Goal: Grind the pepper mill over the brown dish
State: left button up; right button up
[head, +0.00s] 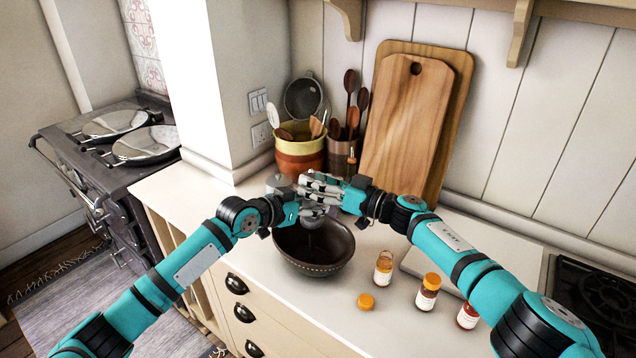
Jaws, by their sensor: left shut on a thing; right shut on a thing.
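The brown dish (325,262) is a dark, deep bowl on the white counter, left of the spice jars. The pepper mill (313,211) is a greyish shape held above the back of the dish, mostly hidden by the fingers. My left gripper (289,196) reaches in from the left and is shut on the mill. My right gripper (322,187) comes from the right and is shut on the mill too, close against the left one. The fingers overlap, so which part of the mill each one holds is hard to tell.
An uncapped jar (383,268) and a loose orange lid (366,301) are right of the dish. Two orange-capped jars (428,291) (467,315) stand farther right. A utensil crock (299,152) and cutting boards (405,125) stand behind. A stove (590,298) is at right.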

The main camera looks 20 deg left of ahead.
jog(key=shift+w+t, duration=0.1)
jog(key=shift+t, duration=0.2)
jog(key=m+t+h, duration=0.1)
jog(key=m+t, duration=0.1)
jog(key=t, duration=0.1)
jog(key=shift+s+m+h, duration=0.3)
jog(key=shift+m+h, duration=0.1)
jog(key=m+t+h, duration=0.2)
jog(key=t, duration=0.1)
jog(key=shift+s+a, duration=0.15)
jog(key=shift+a, duration=0.05)
jog(key=shift+m+t+h, duration=0.4)
jog(key=shift+m+t, duration=0.1)
jog(key=shift+t, duration=0.1)
jog(key=shift+d, duration=0.1)
jog(key=o, duration=1.2)
jog(key=shift+r, duration=0.1)
